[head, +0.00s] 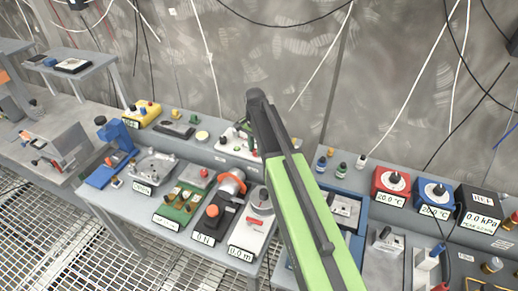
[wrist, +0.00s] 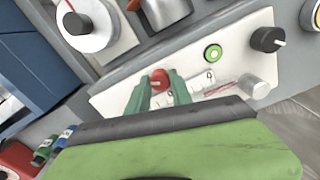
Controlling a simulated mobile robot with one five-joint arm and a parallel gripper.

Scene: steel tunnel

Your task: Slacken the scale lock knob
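A pale instrument panel (wrist: 115,98) lies under my gripper in the wrist view. It carries a small red knob (wrist: 160,76), a scale strip with red marks (wrist: 213,90), a green round button (wrist: 213,53), a black knob (wrist: 267,39) and a clear grey cylinder (wrist: 258,86). None is labelled readably as the scale lock. My gripper (wrist: 159,80) has its two green fingertips on either side of the red knob, very close to it; whether they press on it I cannot tell. In the head view my arm covers the gripper and much of this panel (head: 229,143).
Red (head: 391,188) and blue (head: 433,194) boxes stand right of my arm on the crowded bench. The grey wall (head: 270,60) rises behind.

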